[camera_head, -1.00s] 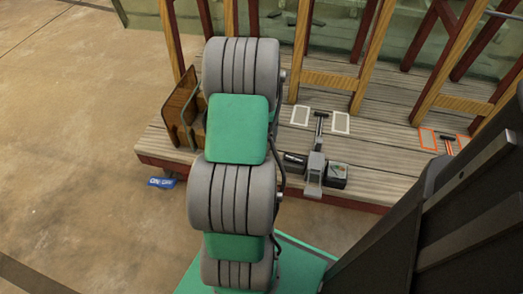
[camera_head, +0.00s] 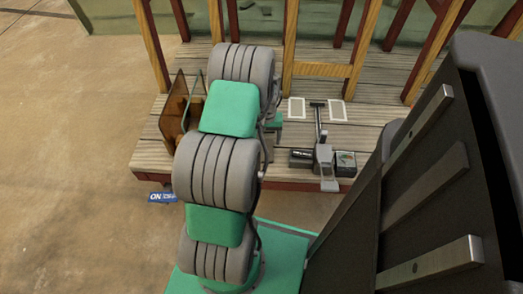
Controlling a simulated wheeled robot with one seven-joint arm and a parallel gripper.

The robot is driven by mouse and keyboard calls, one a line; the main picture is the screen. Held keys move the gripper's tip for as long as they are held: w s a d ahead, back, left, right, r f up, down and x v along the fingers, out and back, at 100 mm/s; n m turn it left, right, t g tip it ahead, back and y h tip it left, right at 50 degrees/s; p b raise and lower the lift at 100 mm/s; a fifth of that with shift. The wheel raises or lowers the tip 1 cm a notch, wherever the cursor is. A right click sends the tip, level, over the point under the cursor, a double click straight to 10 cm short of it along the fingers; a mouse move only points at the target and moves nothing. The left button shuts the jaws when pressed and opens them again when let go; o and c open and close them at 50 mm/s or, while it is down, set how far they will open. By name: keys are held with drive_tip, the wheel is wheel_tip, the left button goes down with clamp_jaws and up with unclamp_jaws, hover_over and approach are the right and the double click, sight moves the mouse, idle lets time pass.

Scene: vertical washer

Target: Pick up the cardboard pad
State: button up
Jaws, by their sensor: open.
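I cannot make out a clear cardboard pad. Upright brown panels (camera_head: 172,108) stand at the left end of the wooden platform, partly hidden by my arm; I cannot tell whether the pad is among them. My arm (camera_head: 222,165), with grey ribbed joints and green links, rises through the middle of the head view. Its far end is hidden behind its own upper links, and I cannot make out my gripper.
The low plank platform (camera_head: 382,140) has wooden posts along its back. A grey lever device (camera_head: 325,160) and small boxes (camera_head: 345,160) sit near its front edge. A blue-white object (camera_head: 162,197) lies on the floor. The left floor (camera_head: 70,150) is clear.

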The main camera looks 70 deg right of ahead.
sight(266, 150)
drive_tip(key=f, duration=0.1)
drive_tip(key=f+b, duration=0.1)
drive_tip(key=f, duration=0.1)
drive_tip(key=f+b, duration=0.1)
drive_tip(key=f, duration=0.1)
drive_tip(key=shift+s+a+f, duration=0.1)
drive_tip(key=shift+s+f, duration=0.15)
drive_tip(key=shift+r, duration=0.1)
drive_tip(key=shift+c, duration=0.3)
drive_tip(key=c, duration=1.3)
